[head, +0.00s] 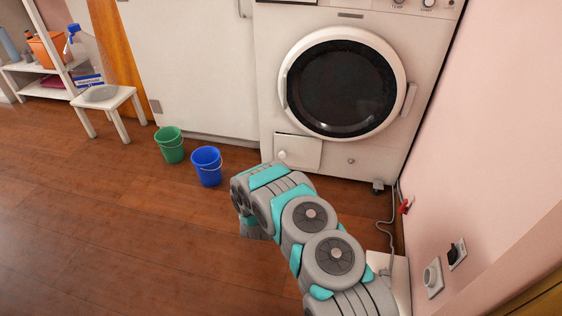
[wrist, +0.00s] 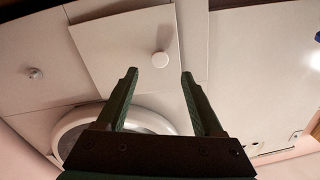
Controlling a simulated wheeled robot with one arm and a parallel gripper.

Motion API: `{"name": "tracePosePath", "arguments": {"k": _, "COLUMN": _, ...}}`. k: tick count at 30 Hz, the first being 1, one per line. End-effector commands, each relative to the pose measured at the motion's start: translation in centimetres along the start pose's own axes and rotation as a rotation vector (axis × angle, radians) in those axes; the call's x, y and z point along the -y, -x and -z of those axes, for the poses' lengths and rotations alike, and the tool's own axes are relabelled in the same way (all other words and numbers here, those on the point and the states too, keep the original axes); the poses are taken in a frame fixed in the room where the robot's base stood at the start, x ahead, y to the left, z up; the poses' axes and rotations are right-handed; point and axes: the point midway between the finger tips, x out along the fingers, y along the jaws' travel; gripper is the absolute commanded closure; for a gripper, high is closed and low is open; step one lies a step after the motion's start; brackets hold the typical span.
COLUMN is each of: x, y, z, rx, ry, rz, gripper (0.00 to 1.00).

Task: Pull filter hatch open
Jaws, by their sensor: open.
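The filter hatch (head: 302,152) is a small white panel low on the front of the white machine, below its round door. Its edges sit slightly skewed to the machine's front, with a dark line along the top, so it looks a little ajar. Its round white knob (head: 282,155) is near the panel's left edge. In the wrist view the hatch (wrist: 115,45) fills the upper middle, and the knob (wrist: 160,59) shows between and just beyond the fingertips. My gripper (wrist: 159,73) is open and empty, facing the knob. In the head view my arm hides the gripper.
The machine (head: 270,80) has a round dark-glass door (head: 345,88). A blue bucket (head: 207,167) and a green bucket (head: 169,145) stand on the floor left of the hatch. A pink wall (head: 500,120) and a cable are close on the right. Open wooden floor lies at left.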

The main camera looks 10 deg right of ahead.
Motion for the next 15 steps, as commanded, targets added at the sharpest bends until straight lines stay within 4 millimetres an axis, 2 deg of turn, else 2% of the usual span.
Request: {"name": "tracePosePath", "arguments": {"k": 15, "x": -0.1, "y": -6.5, "z": -0.1, "rx": -0.002, "ry": -0.001, "rz": -0.001, "gripper": 0.31}}
